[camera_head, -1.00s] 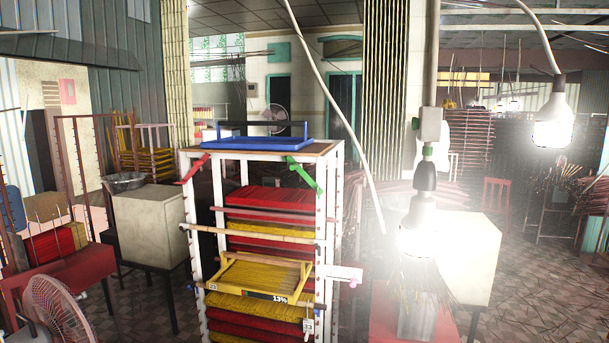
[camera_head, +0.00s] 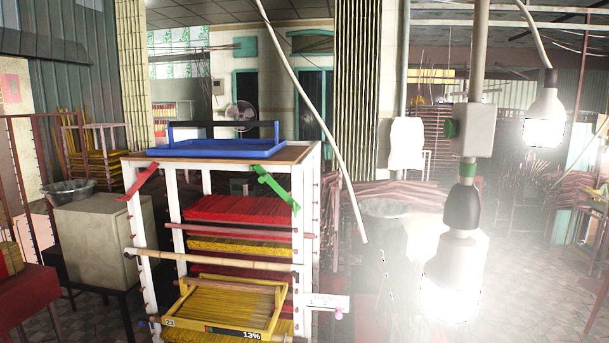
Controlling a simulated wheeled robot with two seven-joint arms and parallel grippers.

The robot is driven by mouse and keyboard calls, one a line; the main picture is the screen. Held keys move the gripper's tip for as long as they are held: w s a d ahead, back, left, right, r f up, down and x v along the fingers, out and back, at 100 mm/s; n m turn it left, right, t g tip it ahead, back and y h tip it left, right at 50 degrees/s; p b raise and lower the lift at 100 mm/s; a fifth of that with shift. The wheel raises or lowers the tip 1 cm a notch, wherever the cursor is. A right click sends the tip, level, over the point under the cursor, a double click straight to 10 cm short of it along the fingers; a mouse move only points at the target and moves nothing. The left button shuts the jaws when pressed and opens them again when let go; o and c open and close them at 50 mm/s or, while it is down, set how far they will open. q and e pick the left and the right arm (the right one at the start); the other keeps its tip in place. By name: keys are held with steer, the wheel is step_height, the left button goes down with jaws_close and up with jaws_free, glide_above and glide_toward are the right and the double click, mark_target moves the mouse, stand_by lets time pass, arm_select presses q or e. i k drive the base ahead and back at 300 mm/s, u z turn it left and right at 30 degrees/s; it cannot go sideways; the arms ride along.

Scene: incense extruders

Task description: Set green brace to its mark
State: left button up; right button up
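The green brace (camera_head: 275,187) is a short flat bar at the upper right front corner of the white rack (camera_head: 305,215). It sits tilted, sloping down to the right, just below the rack's top. A red brace (camera_head: 139,181) sits at the upper left corner, sloping the other way. I cannot make out a mark for the green brace. Neither of my grippers is in view.
A blue tray (camera_head: 218,149) with a dark handle lies on the rack's top. A yellow frame (camera_head: 228,309) of incense sticks and a bamboo pole (camera_head: 212,258) are at the rack's front. Bright bulbs (camera_head: 455,272) hang at the right. A pale box (camera_head: 100,238) stands left.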

mark_target(265, 176)
steer(key=u, duration=0.3)
steer(key=i, duration=0.9)
steer(key=u, duration=0.7)
